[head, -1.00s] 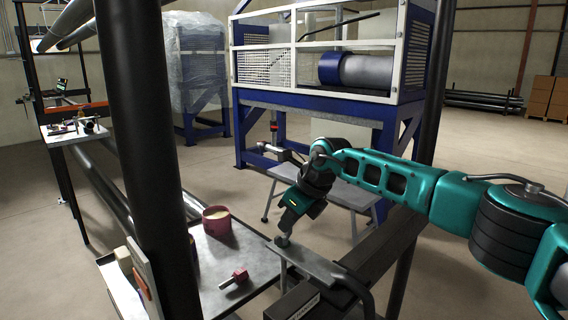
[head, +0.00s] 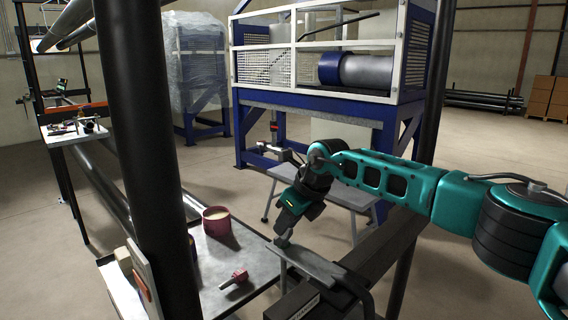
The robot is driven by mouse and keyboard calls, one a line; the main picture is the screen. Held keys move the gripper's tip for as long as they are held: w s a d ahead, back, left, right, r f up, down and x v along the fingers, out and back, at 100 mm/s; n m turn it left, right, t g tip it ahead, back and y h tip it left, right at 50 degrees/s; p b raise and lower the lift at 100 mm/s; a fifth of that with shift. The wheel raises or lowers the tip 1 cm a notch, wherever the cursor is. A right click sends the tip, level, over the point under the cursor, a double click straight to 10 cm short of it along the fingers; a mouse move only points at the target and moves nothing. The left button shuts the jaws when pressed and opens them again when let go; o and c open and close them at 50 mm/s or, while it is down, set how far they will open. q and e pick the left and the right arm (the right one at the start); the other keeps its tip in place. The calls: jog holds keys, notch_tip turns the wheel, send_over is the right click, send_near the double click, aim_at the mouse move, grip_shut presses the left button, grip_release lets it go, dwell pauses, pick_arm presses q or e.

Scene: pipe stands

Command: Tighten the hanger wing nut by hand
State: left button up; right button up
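My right gripper (head: 283,241) points down at a small grey piece at the end of a flat grey metal bracket (head: 308,264). That small piece may be the hanger wing nut, but it is too small and too covered by the gripper to tell. The fingers are mostly hidden, so whether they are shut on it does not show. The bracket sits by a black beam with a bent dark rod beside it. My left gripper is not in view.
A grey table (head: 228,262) holds a dark red pot (head: 217,222) and a small red tool (head: 235,279). A thick black post (head: 152,150) stands at left, blocking part of the view.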

aim_at(287, 238)
jog(key=shift+a+r+p, duration=0.1)
jog(key=shift+r+p, duration=0.25)
jog(key=shift+p, duration=0.05)
notch_tip(287, 238, up, 3)
jog(key=shift+r+p, duration=0.1)
jog(key=shift+p, duration=0.6)
jog(key=shift+r, duration=0.95)
